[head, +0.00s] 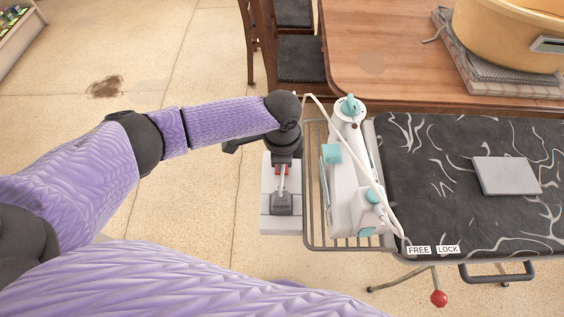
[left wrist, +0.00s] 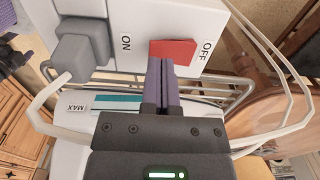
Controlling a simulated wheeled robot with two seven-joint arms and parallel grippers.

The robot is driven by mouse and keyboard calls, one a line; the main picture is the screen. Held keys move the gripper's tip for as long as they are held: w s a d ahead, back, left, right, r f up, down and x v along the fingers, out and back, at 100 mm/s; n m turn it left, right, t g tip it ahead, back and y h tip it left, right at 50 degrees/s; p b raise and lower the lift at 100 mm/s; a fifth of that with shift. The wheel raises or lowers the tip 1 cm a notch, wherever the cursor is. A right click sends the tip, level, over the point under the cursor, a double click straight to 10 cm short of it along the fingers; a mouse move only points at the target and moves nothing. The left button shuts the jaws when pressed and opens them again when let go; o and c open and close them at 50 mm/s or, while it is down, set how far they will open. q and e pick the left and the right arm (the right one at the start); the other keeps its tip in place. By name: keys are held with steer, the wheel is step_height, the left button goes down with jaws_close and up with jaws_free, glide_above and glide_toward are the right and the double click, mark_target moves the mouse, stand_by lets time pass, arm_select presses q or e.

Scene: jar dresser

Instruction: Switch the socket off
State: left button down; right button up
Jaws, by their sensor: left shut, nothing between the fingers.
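The socket is a white block (head: 267,192) beside the metal rack in the head view. In the left wrist view its face (left wrist: 137,22) carries a red switch (left wrist: 187,52) between the words ON and OFF. A grey plug (left wrist: 80,50) with a pale cable sits at the ON side; it also shows in the head view (head: 282,205). My left gripper (left wrist: 161,66) is shut and empty, its fingertips at the lower edge of the switch on the ON side. I cannot tell whether they touch it or which way the switch is tilted. My right gripper is not in view.
A white and teal iron (head: 345,195) with a pale cord rests on the wire rack (head: 313,205) right of the socket. The dark patterned ironing board (head: 440,215) and a wooden table (head: 400,50) stand further right. Left of the socket is open floor.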

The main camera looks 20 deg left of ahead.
arm_select(q)
steer(key=shift+f, duration=0.55)
step_height(320, 180, up, 7)
steer(key=p, duration=0.7)
steer(key=shift+r, duration=0.15)
